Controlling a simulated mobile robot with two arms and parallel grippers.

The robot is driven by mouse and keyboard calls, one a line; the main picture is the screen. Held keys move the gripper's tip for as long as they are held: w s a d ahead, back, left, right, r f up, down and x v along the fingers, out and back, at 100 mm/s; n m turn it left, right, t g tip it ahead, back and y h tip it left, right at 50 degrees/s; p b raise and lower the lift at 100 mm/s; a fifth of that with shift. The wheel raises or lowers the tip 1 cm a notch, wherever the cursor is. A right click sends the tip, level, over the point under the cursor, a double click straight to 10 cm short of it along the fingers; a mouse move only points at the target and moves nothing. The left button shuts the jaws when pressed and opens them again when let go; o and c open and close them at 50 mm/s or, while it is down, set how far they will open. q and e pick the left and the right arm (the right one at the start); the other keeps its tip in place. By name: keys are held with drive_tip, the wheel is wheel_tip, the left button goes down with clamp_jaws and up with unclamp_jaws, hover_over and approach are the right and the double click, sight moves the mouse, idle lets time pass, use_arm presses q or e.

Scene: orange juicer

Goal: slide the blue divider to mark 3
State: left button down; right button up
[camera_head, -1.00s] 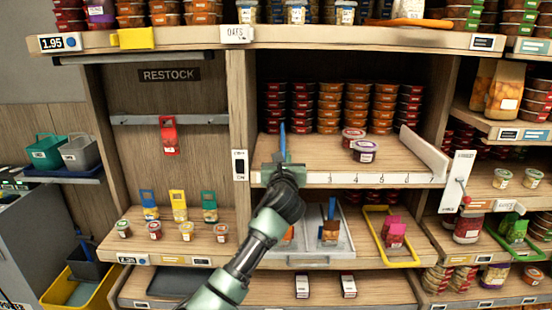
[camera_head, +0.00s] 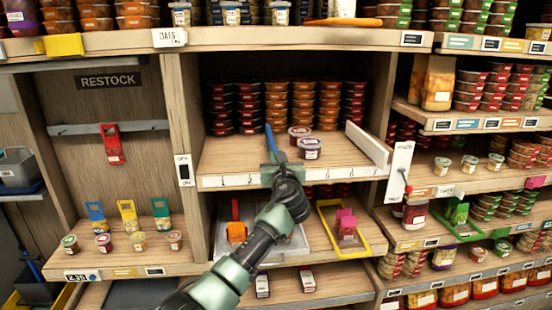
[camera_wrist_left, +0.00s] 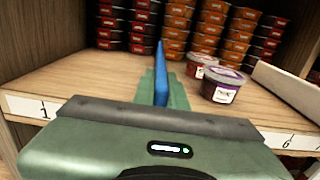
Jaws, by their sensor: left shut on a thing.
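The blue divider (camera_head: 270,140) stands upright on the middle wooden shelf (camera_head: 225,158), left of two loose tubs. My left gripper (camera_head: 274,160) is shut on its front end at the shelf edge. In the left wrist view the divider (camera_wrist_left: 160,75) rises between the green fingers (camera_wrist_left: 162,92). The numbered white strip (camera_head: 228,181) runs along the shelf front. My gripper and wrist cover the strip below the divider, so the mark there is hidden. The wrist view shows 1 at left and 6 at right. My right gripper is not in view.
A red-lidded tub (camera_head: 299,132) and a purple-lidded tub (camera_head: 309,149) stand close to the divider's right. Stacked tubs (camera_head: 275,105) fill the back. A white panel (camera_head: 367,147) bounds the shelf at right. The shelf left of the divider is bare in front.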

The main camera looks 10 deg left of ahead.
use_arm(q)
drive_tip(key=shift+f, duration=0.1)
drive_tip(key=c, duration=1.6)
unclamp_jaws()
drive_tip(key=shift+o, duration=0.8)
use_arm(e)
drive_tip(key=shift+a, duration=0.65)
use_arm(q)
drive_tip(key=shift+s+d, duration=0.15)
drive_tip(key=shift+s, duration=0.3)
drive_tip(key=b+v, duration=0.1)
drive_tip(key=v, duration=0.6)
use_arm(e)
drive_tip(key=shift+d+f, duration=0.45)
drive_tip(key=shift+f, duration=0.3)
